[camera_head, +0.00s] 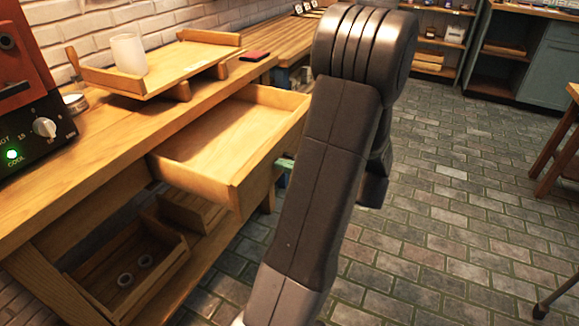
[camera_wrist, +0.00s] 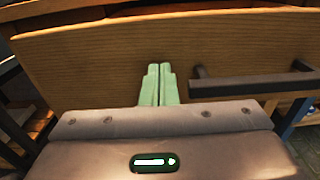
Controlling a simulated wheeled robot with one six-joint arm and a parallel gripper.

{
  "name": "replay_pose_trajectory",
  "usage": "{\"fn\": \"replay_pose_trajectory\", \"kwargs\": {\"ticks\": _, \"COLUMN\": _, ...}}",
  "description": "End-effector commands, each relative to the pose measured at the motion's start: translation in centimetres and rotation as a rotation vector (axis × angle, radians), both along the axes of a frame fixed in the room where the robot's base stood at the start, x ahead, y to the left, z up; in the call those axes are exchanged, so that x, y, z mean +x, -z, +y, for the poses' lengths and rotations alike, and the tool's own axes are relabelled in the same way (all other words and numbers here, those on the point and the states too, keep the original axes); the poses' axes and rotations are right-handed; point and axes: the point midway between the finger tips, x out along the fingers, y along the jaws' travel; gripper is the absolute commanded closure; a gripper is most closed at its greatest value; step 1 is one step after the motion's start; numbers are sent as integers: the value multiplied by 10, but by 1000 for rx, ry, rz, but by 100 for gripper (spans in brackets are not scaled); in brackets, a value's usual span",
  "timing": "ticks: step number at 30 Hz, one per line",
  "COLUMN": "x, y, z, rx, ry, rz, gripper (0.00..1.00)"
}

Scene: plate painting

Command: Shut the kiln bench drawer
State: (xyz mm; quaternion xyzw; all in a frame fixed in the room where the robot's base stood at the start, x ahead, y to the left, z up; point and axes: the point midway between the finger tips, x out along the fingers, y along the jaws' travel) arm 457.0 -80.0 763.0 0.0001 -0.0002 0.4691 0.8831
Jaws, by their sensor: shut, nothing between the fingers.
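The kiln bench drawer (camera_head: 215,140) is pulled out from the wooden bench and looks empty. Its wooden front panel (camera_wrist: 100,55) fills much of the wrist view, with a dark bar handle (camera_wrist: 255,84) on the right. My gripper (camera_wrist: 160,68) has its two pale green fingers together, with nothing between them. They point at the front panel, left of the handle. I cannot tell whether the tips touch the wood. In the head view my arm hides most of the gripper and part of the drawer front.
On the bench top stand a wooden tray (camera_head: 195,62) with a white cup (camera_head: 128,54), a dark red flat item (camera_head: 255,56) and the kiln control box (camera_head: 32,130) with a green light. A lower shelf box (camera_head: 125,262) holds rings.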

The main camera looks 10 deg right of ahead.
Motion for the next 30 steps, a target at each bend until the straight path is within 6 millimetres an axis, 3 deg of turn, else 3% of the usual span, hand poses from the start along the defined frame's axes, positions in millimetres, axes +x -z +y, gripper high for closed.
{"fn": "replay_pose_trajectory", "kwargs": {"ticks": 8, "x": 32, "y": -3, "z": 51, "rx": 2, "ry": -8, "rz": 2, "gripper": 100}}
{"fn": "replay_pose_trajectory", "kwargs": {"ticks": 21, "x": 110, "y": 0, "z": 166, "rx": 0, "ry": -8, "rz": 0, "gripper": 100}}
{"fn": "replay_pose_trajectory", "kwargs": {"ticks": 30, "x": 144, "y": 0, "z": 215, "rx": 0, "ry": -3, "rz": 0, "gripper": 100}}
